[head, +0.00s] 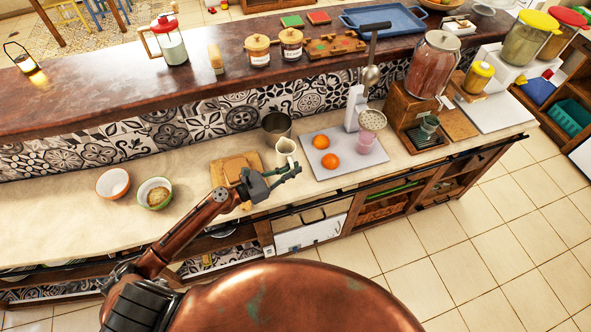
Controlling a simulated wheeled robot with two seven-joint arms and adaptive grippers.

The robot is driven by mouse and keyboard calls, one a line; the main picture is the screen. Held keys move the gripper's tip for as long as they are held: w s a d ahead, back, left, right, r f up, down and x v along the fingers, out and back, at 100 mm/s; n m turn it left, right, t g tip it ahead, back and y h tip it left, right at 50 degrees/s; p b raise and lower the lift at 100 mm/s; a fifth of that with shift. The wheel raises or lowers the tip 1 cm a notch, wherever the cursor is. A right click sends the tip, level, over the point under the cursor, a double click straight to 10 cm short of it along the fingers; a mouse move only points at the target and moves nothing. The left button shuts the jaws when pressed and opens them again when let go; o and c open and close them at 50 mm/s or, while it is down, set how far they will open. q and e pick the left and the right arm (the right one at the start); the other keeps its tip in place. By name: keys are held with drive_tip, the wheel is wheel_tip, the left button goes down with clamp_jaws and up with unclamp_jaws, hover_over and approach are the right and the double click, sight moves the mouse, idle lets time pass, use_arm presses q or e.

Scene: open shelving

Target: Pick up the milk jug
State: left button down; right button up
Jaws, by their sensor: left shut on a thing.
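A small cream-white milk jug (286,149) stands out just above my gripper, in front of a grey metal cup at the middle of the counter. My left gripper (282,175) is shut on the jug's lower part, and its dark fingers hide that part. The jug looks about upright. I cannot tell whether its base touches the counter. My right gripper is not in view.
A grey metal cup (276,125) stands right behind the jug. A wooden board (232,165) lies to the left, and a white board (340,172) with two oranges and a pink glass (366,142) to the right. Two bowls (113,183) stand further left. The raised ledge (110,95) runs behind.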

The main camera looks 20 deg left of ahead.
use_arm(q)
drive_tip(key=s+a+r, duration=0.4)
drive_tip(key=s+r, duration=0.4)
drive_tip(key=s, duration=0.3)
drive_tip(key=shift+s+a+r+p, duration=0.15)
drive_tip(key=shift+s+a+p, duration=0.15)
drive_tip(key=shift+a+p, duration=0.1)
drive_tip(key=shift+d+r, duration=0.1)
idle(0.8)
